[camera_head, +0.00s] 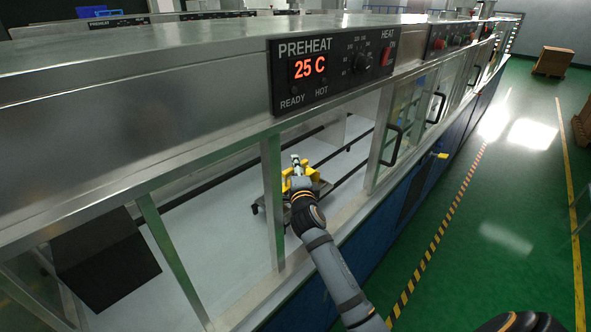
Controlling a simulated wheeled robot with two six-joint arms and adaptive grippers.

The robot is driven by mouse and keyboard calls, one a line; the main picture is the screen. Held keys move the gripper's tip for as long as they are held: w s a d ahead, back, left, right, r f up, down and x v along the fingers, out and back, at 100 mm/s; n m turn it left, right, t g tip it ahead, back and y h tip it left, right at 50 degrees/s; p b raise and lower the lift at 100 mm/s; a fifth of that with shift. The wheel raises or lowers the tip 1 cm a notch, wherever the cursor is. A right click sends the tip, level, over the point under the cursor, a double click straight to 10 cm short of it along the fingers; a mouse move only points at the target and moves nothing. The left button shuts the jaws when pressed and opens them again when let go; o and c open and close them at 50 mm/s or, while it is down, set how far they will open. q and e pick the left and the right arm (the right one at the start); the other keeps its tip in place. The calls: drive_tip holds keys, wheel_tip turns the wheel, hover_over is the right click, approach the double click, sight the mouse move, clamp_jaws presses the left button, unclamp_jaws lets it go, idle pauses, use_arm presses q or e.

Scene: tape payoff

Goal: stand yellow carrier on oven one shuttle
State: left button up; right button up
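The yellow carrier (287,184) is inside the preheat oven, seen through the open front bay. It is at or just above a dark grey shuttle plate (325,187) between black rails. A small pale and teal piece shows at the carrier's top. One arm of mine, which I take as the left, reaches in from the bottom. Its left gripper (298,183) is at the carrier, largely hidden by its own wrist. I cannot tell whether the fingers grip the carrier, nor whether the carrier touches the shuttle. My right gripper is out of view; only a dark arm part shows at the bottom right.
The oven's front panel (332,69) reads 25 C above the bay. A metal post (272,200) stands left of my arm. Glass doors with black handles (391,146) are to the right. A black box (105,262) is at the left. Green floor lies open at right.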

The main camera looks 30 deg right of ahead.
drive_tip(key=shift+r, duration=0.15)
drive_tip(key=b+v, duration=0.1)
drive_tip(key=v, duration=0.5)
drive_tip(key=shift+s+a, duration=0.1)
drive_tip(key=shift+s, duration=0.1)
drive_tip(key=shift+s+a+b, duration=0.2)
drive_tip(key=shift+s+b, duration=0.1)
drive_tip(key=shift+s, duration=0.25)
